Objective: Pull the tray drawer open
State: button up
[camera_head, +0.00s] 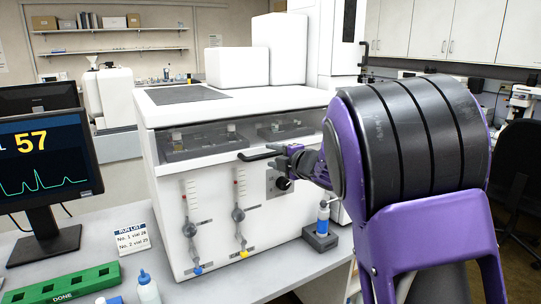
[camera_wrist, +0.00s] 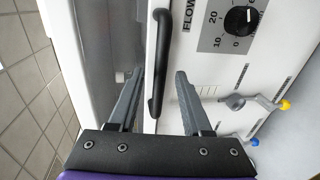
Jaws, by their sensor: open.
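The tray drawer (camera_head: 205,138) is in the upper front of the white instrument, behind a clear window with vials showing inside. It looks shut. Its black bar handle (camera_head: 262,155) sticks out from the front, and it also shows in the wrist view (camera_wrist: 162,50). My gripper (camera_head: 291,150) is at the handle's right end, partly hidden by my arm in the head view. In the wrist view my gripper (camera_wrist: 159,73) is open, with one finger on each side of the bar in the picture. I cannot tell whether either finger touches it.
A flow knob (camera_wrist: 241,20) and flow tubes with valves (camera_head: 239,215) are on the front panel below the handle. A blue-capped bottle (camera_head: 323,220) stands in a holder at right. A monitor (camera_head: 42,165), green rack (camera_head: 62,283) and run list card (camera_head: 133,240) are at left.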

jog(key=shift+x, duration=1.2)
grip_shut()
dwell(0.6)
